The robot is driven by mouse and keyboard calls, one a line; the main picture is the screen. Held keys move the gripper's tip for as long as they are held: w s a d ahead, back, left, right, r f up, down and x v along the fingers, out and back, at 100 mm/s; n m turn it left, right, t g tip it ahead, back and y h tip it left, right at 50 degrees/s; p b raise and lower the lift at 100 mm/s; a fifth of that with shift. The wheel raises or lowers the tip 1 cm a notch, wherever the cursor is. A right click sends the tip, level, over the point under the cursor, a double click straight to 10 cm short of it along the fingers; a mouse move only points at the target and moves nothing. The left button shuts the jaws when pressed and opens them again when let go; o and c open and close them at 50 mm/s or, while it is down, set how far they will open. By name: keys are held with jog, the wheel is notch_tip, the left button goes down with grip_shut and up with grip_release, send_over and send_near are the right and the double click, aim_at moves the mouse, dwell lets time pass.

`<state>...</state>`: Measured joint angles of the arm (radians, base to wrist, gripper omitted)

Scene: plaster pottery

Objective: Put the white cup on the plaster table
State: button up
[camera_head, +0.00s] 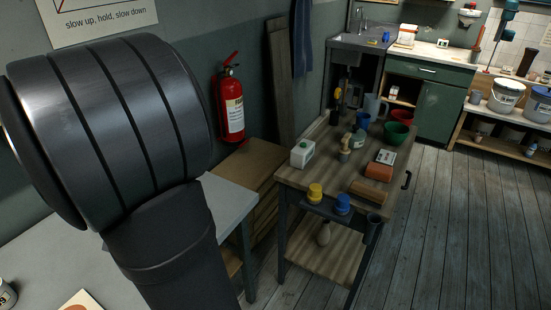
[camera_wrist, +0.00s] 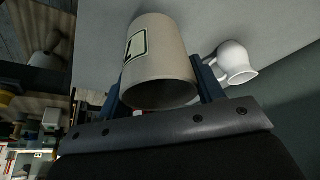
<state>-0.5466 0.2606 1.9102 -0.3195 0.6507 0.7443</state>
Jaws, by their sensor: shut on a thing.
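In the wrist view my gripper (camera_wrist: 160,88) is shut on a pale, off-white cup (camera_wrist: 158,50) with a black-framed mark on its side. A dark finger lies along each side of the cup, and its dark open mouth faces the camera. A pale grey tabletop (camera_wrist: 220,18) fills the area behind it; I cannot tell whether the cup touches it. A second, glossy white vessel with a handle (camera_wrist: 236,62) is to the right of the gripper, apart from it. In the head view the gripper and held cup are hidden; a light grey tabletop (camera_head: 40,250) shows at lower left.
A fire extinguisher (camera_head: 232,105) hangs on the wall. A marked container (camera_head: 6,295) and a card (camera_head: 80,301) are at lower left. Open floor (camera_head: 450,220) lies at right.

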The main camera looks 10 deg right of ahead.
jog(key=w+d+r+m+h, duration=0.15)
jog(key=w+d, duration=0.35)
jog(key=d, duration=0.6)
jog(key=w+d+m, duration=0.2)
jog(key=w+d, duration=0.3)
jog(key=d, duration=0.5)
jog(key=w+d+m+h, duration=0.15)
jog(key=w+d, duration=0.35)
jog(key=d, duration=0.6)
jog(key=s+d+m+g, duration=0.15)
jog(key=s+d, duration=0.25)
jog(key=d, duration=1.3)
jog(key=s+d+m, duration=0.3)
jog(key=s+d, duration=0.1)
jog(key=d, duration=1.3)
send_over(330, 182)
notch_tip(330, 182, down, 6)
jog(key=shift+f, duration=2.1)
jog(key=shift+f, duration=0.1)
jog(key=o, duration=1.1)
